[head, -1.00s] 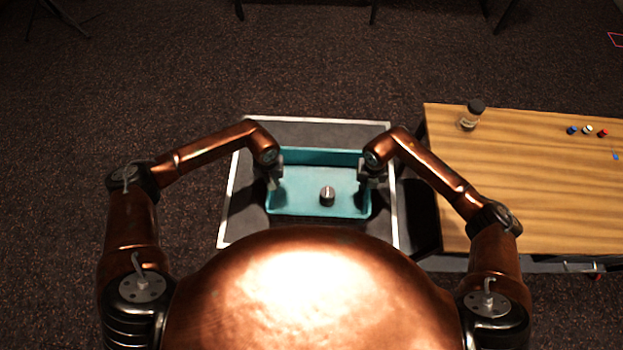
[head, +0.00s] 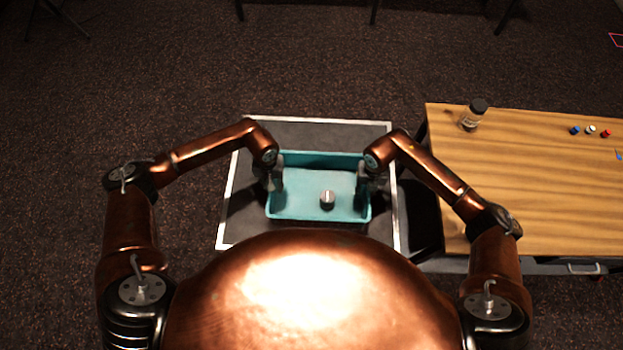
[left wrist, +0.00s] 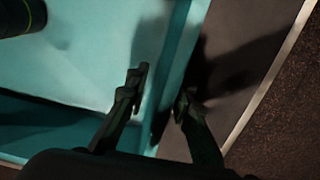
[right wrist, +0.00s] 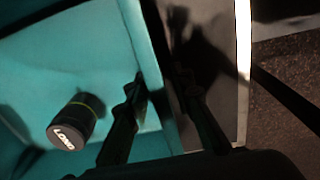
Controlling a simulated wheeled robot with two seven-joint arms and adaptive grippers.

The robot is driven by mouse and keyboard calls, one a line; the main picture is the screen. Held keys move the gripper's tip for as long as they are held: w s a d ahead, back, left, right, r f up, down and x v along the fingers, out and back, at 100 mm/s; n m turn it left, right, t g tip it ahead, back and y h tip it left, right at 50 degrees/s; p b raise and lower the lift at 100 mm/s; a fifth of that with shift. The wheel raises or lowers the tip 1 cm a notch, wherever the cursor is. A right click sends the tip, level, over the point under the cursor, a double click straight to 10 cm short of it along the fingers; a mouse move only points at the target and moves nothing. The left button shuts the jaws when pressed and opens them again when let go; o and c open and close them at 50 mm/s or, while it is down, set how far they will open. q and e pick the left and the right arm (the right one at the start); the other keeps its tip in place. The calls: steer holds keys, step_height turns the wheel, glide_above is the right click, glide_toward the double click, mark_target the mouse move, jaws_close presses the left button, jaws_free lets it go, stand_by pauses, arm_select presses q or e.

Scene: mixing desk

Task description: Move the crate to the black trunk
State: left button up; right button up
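The teal crate (head: 318,213) sits on the black trunk (head: 300,132), a dark top with pale metal edges. A dark can with a light lid (head: 327,198) stands inside the crate; it also shows in the right wrist view (right wrist: 75,122). My left gripper (head: 270,175) is at the crate's left wall and my right gripper (head: 368,178) at its right wall. In the left wrist view the fingers (left wrist: 160,90) stand apart on both sides of the wall. In the right wrist view the fingers (right wrist: 160,85) also straddle the wall, spread apart.
A wooden desk (head: 530,180) stands to the right, with a dark-capped jar (head: 472,116) and several small coloured items (head: 590,130) on it. Dark carpet lies open to the left and beyond the trunk. Furniture legs (head: 374,12) show at the far edge.

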arm_select(q)
steer(key=r, duration=0.9)
steer(key=shift+w+a+r, duration=0.1)
steer(key=shift+w+r, duration=0.15)
steer(key=shift+r, duration=0.45)
arm_select(e)
steer(key=shift+r, duration=0.1)
steer(key=r, duration=1.1)
steer(key=shift+w+r, duration=0.2)
steer(key=shift+r, duration=0.2)
